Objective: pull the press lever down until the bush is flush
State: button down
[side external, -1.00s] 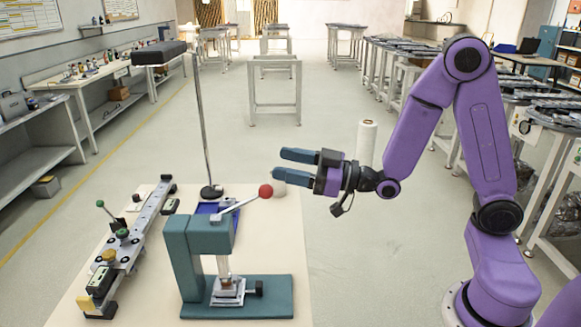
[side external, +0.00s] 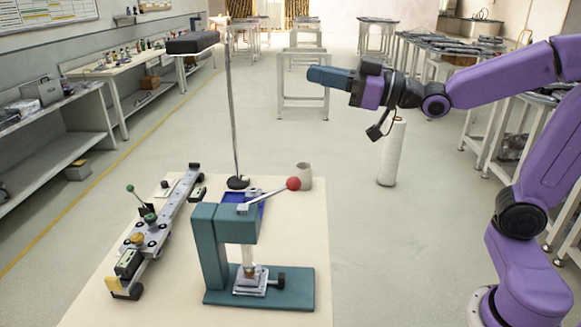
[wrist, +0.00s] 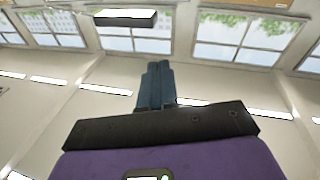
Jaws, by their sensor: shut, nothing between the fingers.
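A teal press (side external: 222,240) stands on the cream table. Its grey lever (side external: 266,197) points up and to the right and ends in a red ball knob (side external: 293,184). Below the ram, a small brownish piece, probably the bush (side external: 249,270), sits on a light metal block (side external: 250,285); how deep it sits is too small to tell. My gripper (side external: 310,75) is high above the knob, pointing left in the side view, apart from the press. Its blue fingers are together and empty, as the wrist view (wrist: 158,68) also shows. The press is not in the wrist view.
A thin pole (side external: 232,120) with a dark box on top (side external: 192,42) rises behind the press. A grey-white cup (side external: 304,176) stands behind the knob. A long fixture rail (side external: 160,225) lies to the left. A white roll (side external: 391,155) stands on the floor beyond the table.

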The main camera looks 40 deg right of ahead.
aim_at(293, 178)
jog(key=w+a+f+n+g+h, duration=0.3)
jog(key=w+a+n+g+h, duration=0.2)
jog(key=w+n+g+h, duration=0.55)
jog(key=s+a+r+n+g+h, duration=0.3)
jog(key=s+n+g, duration=0.2)
jog(key=s+n, duration=0.3)
jog(key=x, duration=0.6)
jog(key=a+x, duration=0.1)
jog(key=x, duration=1.2)
jog(key=shift+a+f, duration=0.15)
jog(key=shift+a, duration=0.1)
dwell(0.3)
